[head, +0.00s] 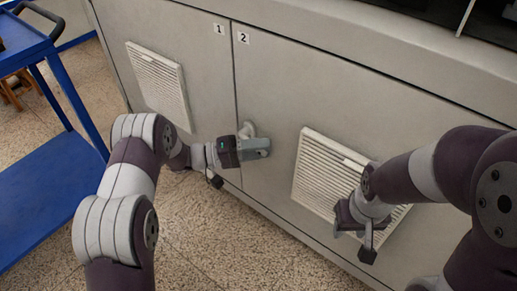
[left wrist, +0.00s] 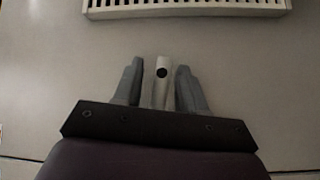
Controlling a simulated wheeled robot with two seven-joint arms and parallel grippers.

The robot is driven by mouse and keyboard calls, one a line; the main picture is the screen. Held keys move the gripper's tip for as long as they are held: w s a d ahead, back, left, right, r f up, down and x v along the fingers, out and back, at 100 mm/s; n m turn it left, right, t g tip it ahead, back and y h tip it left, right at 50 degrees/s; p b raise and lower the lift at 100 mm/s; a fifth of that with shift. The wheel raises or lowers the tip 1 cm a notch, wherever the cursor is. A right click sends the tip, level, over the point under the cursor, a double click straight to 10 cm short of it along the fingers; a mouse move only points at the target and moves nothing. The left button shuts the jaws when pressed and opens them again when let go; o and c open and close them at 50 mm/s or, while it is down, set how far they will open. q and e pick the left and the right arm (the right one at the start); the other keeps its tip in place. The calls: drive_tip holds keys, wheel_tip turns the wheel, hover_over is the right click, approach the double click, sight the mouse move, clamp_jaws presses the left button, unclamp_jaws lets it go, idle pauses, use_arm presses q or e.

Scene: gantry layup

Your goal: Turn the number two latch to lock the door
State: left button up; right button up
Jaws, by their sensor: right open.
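The number two door (head: 300,100) is a grey panel marked with a "2" label (head: 243,38), and it looks flush with the panel beside it. Its latch (head: 248,129) is a light grey handle near the door's left edge, partly hidden by my left gripper (head: 262,147). In the left wrist view the latch (left wrist: 162,90) is a pale bar with a dark round hole, lying between the two fingers of my left gripper (left wrist: 160,80). Narrow gaps seem to show on both sides, so the fingers look open around it. My right gripper (head: 369,236) is open and empty in front of the right vent.
The number one door (head: 195,55) with a vent (head: 158,85) is at the left. A second vent (head: 325,170) is on the number two door. A blue cart (head: 50,195) stands at the left. The speckled floor (head: 215,235) below is clear.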

use_arm(q)
clamp_jaws()
drive_tip(key=shift+p, duration=0.55)
drive_tip(key=m+y+p, duration=0.1)
drive_tip(key=p, duration=0.1)
drive_tip(key=f+m+y+p, duration=0.1)
drive_tip(key=p, duration=0.1)
drive_tip(key=y+p, duration=0.1)
drive_tip(key=p, duration=0.1)
drive_tip(key=shift+w+a+f+m, duration=0.2)
drive_tip(key=shift+a+f+m, duration=0.1)
drive_tip(key=shift+a+m, duration=0.1)
drive_tip(key=shift+w+a+f+m+y+p, duration=0.15)
drive_tip(key=shift+f+m+y+p, duration=0.3)
drive_tip(key=shift+p, duration=0.3)
drive_tip(key=shift+w+a+f+m+y+p, duration=0.15)
drive_tip(key=shift+f+m+y+p, duration=0.2)
drive_tip(key=shift+y+p, duration=0.3)
drive_tip(key=shift+f, duration=0.1)
drive_tip(key=shift+o, duration=0.3)
unclamp_jaws()
